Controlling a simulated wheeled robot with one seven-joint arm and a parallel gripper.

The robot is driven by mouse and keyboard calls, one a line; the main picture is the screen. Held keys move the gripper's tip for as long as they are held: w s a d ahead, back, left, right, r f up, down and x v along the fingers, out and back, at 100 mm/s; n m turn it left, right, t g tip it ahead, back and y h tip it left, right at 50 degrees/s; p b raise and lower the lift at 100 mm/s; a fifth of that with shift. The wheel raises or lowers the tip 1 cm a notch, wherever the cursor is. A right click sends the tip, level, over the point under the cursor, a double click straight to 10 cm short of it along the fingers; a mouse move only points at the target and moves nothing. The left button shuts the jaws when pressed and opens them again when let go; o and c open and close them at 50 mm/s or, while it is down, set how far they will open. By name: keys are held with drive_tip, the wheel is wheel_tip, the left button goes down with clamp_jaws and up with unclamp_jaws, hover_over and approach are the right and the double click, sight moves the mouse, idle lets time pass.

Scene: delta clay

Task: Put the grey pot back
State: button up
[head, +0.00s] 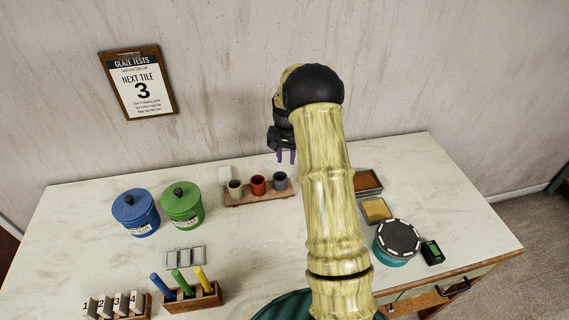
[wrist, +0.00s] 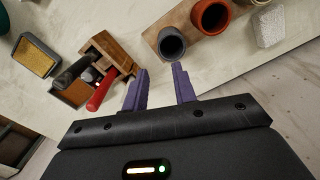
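The grey pot (head: 280,181) stands upright at the right end of a wooden rack (head: 247,199) in the head view. In the wrist view the grey pot (wrist: 171,44) is just beyond my fingertips, at the end of the rack (wrist: 190,28). My gripper (head: 286,158) hangs near the pot, toward the wall side in the head view. In the wrist view my gripper (wrist: 160,68) has its two purple fingers apart with nothing between them. I cannot tell the exact gap between the fingers and the pot.
A red pot (head: 258,185) and a cream pot (head: 235,188) share the rack. A white block (head: 225,175) is behind it. A wooden box with tools (wrist: 95,75) is close to my left finger. Green (head: 182,207) and blue jars (head: 136,215) stand left.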

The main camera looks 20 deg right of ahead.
drive_tip(key=s+a+r+n+t, duration=0.1)
drive_tip(key=s+a+r+n, duration=0.2)
drive_tip(key=s+a+r, duration=0.7)
drive_tip(key=s+a+n+t, duration=0.1)
drive_tip(key=s+a+n, duration=0.2)
drive_tip(key=s, duration=1.3)
drive_tip(key=shift+s+a+r+n+t, duration=0.3)
drive_tip(key=shift+s+a+r+n, duration=0.1)
drive_tip(key=shift+a, duration=0.3)
